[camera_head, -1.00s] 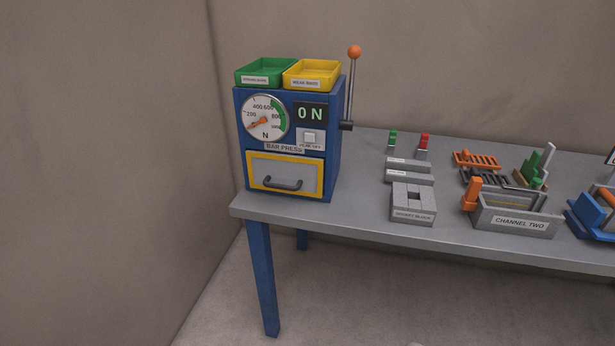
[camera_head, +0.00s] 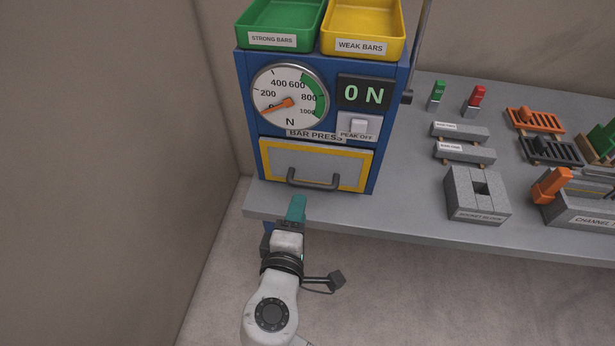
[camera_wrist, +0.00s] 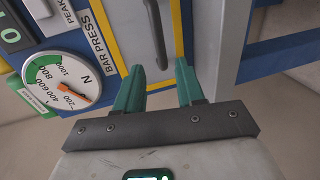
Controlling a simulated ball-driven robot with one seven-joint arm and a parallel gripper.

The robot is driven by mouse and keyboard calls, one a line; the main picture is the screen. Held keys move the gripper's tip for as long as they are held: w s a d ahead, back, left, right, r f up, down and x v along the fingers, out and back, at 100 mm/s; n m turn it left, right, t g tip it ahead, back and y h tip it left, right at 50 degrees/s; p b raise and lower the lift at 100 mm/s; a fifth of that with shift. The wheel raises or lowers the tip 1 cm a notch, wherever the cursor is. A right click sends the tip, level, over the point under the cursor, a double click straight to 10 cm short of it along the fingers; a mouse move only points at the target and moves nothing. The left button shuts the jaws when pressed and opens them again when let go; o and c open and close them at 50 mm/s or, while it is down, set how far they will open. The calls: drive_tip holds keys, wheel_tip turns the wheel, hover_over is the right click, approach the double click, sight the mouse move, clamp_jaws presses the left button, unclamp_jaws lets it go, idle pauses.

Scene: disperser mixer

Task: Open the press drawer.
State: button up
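The press drawer (camera_head: 346,168) is a grey panel with a yellow border, low on the front of the blue bar press (camera_head: 382,150). It looks shut. Its dark curved handle (camera_head: 313,183) spans the drawer's lower middle. My gripper (camera_head: 297,202) is just below and in front of the handle in the head view. In the wrist view my gripper (camera_wrist: 160,82) shows two teal fingers spread apart with nothing between them. The handle (camera_wrist: 157,35) lies ahead of the gap between the fingertips, apart from them. The drawer panel (camera_wrist: 128,25) also shows there.
A green tray (camera_head: 281,42) and a yellow tray (camera_head: 362,46) sit on the press. A lever (camera_head: 421,40) rises at its right side. Grey bars (camera_head: 460,132), a grey block (camera_head: 477,209) and other fixtures stand farther right on the grey table (camera_head: 408,215).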

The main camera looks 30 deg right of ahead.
sight(306, 183)
drive_tip(key=p+x, duration=0.1)
drive_tip(key=x, duration=0.8)
clamp_jaws()
idle(0.4)
